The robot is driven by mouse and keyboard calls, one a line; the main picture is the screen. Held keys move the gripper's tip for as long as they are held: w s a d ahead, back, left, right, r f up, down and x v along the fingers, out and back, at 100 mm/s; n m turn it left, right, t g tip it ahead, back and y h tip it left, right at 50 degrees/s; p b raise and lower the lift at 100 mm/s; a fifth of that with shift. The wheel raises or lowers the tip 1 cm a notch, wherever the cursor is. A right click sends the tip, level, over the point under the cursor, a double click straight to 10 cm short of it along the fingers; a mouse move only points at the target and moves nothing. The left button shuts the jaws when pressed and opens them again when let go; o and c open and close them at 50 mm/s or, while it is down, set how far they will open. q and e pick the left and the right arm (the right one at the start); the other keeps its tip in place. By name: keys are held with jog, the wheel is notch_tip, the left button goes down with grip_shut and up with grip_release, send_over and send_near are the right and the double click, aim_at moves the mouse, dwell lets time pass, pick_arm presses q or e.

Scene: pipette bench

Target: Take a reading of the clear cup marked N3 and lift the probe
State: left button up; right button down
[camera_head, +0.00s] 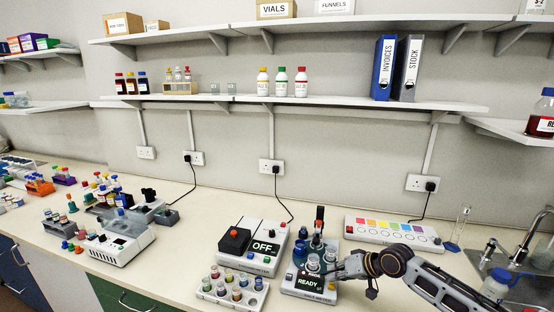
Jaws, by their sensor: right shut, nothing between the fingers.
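A white meter (303,291) stands at the front of the bench, and its screen reads READY. Several small cups crowd its top: a blue one (300,248) at the left and clear ones (313,263) nearer the front. Marks on the cups are too small to read, so I cannot tell which is N3. My right gripper (340,272) is shut and empty at the meter's right side, close to the screen and hiding part of the cups. My left gripper is out of view.
A white device (252,262) reading OFF stands left of the meter. A vial rack (232,290) is in front of it. A strip with coloured squares (392,234) lies behind my right arm. A sink with a tap (490,246) is at the right.

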aim_at(333, 283)
jog(key=shift+f, duration=0.85)
dwell(1.1)
jog(key=shift+r+p, duration=0.1)
jog(key=shift+p, duration=0.2)
jog(key=shift+r+p, duration=0.85)
jog(key=shift+p, duration=0.1)
jog(key=shift+r+p, duration=1.1)
jog(key=shift+p, duration=0.05)
jog(key=shift+r+p, duration=0.65)
jog(key=shift+r, duration=1.25)
